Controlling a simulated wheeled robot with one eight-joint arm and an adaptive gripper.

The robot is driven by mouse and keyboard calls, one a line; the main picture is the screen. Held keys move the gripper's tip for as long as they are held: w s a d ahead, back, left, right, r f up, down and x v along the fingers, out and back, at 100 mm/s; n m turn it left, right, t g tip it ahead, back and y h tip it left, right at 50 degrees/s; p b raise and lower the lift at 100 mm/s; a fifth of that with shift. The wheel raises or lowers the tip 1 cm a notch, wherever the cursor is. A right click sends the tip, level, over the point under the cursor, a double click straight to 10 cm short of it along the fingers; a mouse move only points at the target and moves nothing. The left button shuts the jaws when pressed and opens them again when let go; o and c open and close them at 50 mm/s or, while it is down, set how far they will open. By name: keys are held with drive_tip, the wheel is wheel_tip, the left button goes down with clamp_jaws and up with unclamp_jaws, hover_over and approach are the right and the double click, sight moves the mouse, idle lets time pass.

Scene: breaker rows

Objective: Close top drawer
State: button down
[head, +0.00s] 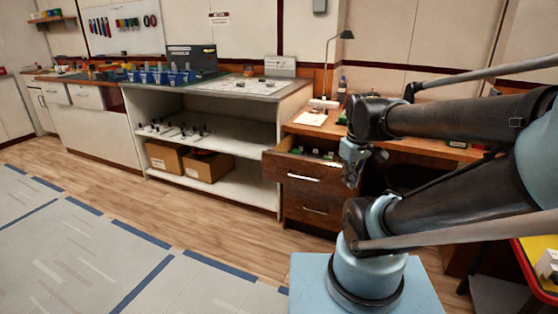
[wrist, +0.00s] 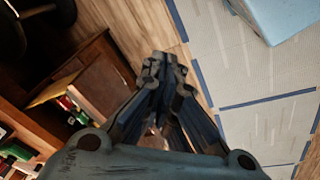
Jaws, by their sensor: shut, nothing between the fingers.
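The top drawer (head: 292,171) is brown wood with a pale handle and is pulled out from the desk. Small green and other coloured items show inside it. Its front also shows in the wrist view (wrist: 103,88), left of my fingers. My gripper (head: 350,180) is shut and empty, with its fingers pointing down. In the head view it is just right of the open drawer; I cannot tell whether they touch. The fingertips show in the wrist view (wrist: 164,62). The lower drawer (head: 314,211) is shut.
The wooden desk (head: 395,143) has a lamp (head: 332,65) and papers on it. A white shelf unit (head: 222,184) with cardboard boxes stands left of the drawers. The floor (head: 215,222) in front is clear. A yellow-topped table (head: 540,262) is at the right edge.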

sight(278, 157)
drive_tip(key=w+a+r+n, duration=0.4)
drive_tip(key=w+a+n, duration=0.1)
drive_tip(key=w+n, duration=0.3)
drive_tip(key=w+a+f+n, duration=0.1)
drive_tip(key=w+a+n, duration=0.6)
drive_tip(key=a+n, duration=0.3)
drive_tip(key=w+a+f+n, duration=0.2)
drive_tip(key=w+a+n, duration=0.55)
drive_tip(key=a, duration=0.45)
drive_tip(key=shift+h, duration=0.4)
drive_tip(key=shift+w+d+f, duration=0.4)
drive_tip(key=shift+w+f, duration=0.55)
drive_tip(key=shift+f, duration=0.6)
drive_tip(key=shift+w+d+f, duration=0.4)
drive_tip(key=shift+w+f, duration=0.55)
drive_tip(key=shift+f, duration=0.65)
drive_tip(key=shift+w+d+f, duration=0.4)
drive_tip(key=shift+w+f, duration=0.55)
drive_tip(key=shift+f, duration=0.6)
drive_tip(key=shift+w, duration=0.1)
